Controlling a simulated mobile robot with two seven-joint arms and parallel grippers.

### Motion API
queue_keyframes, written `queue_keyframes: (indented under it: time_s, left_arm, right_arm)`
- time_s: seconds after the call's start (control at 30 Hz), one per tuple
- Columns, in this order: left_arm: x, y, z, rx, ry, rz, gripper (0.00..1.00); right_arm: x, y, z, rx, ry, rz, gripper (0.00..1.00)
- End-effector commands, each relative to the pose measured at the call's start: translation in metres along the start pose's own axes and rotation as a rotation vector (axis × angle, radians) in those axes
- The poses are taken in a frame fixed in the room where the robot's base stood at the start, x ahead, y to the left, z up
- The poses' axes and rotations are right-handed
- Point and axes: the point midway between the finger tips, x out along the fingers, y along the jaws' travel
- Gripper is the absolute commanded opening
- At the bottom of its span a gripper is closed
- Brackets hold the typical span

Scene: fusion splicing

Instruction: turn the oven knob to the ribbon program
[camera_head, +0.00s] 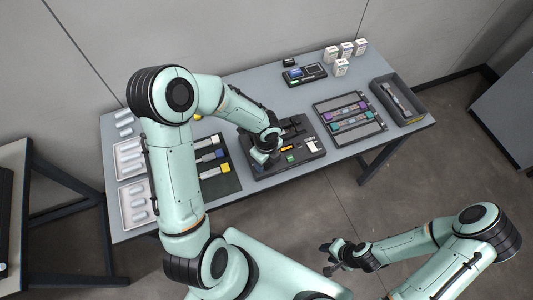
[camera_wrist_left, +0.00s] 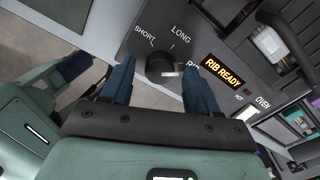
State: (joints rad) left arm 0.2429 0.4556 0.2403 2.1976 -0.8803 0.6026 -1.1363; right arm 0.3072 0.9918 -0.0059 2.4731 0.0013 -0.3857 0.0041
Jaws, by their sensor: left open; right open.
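The oven knob (camera_wrist_left: 160,66) is a dark round dial on a grey panel in the left wrist view. SHORT and LONG are printed around it, and a third label beginning with R is partly hidden by a finger. A pale mark on the knob faces right, toward that third label. An orange display (camera_wrist_left: 224,72) reads RIB READY. My left gripper (camera_wrist_left: 158,82) is open, its dark blue fingers on either side of the knob; contact cannot be told. In the head view my left gripper (camera_head: 266,152) is over the black device (camera_head: 262,171). My right gripper (camera_head: 335,254) is open and empty, away from the table.
The grey table (camera_head: 240,202) also carries a dark mat with blue and yellow pieces, a tray (camera_head: 345,97) of purple and teal holders, a grey bin (camera_head: 414,114), small white boxes and white trays (camera_head: 126,217) at the left. Floor is clear around my right gripper.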

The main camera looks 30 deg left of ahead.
Motion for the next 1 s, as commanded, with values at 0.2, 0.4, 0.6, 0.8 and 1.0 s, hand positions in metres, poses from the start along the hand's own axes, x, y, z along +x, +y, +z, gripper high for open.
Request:
queue_keyframes:
  time_s: [0.2,0.4,0.6,0.8,1.0]
  left_arm:
    - [-0.036,-0.001,0.002,-0.004,-0.004,-0.006,0.60]
    - [-0.083,-0.001,0.001,-0.002,-0.002,-0.008,0.60]
    - [-0.117,-0.001,0.001,-0.001,-0.002,-0.005,0.60]
    - [-0.130,0.000,0.000,0.001,0.000,-0.002,0.60]
    - [-0.131,0.000,0.000,0.001,0.000,-0.001,0.60]
  right_arm:
    - [0.001,0.001,0.001,0.000,-0.001,0.000,0.41]
    - [0.001,0.001,0.001,0.000,-0.001,0.000,0.41]
    - [0.001,0.001,0.001,0.001,-0.002,0.001,0.41]
    - [0.001,0.001,0.001,0.001,-0.002,0.001,0.41]
    - [0.001,0.001,0.001,0.001,-0.002,0.001,0.41]
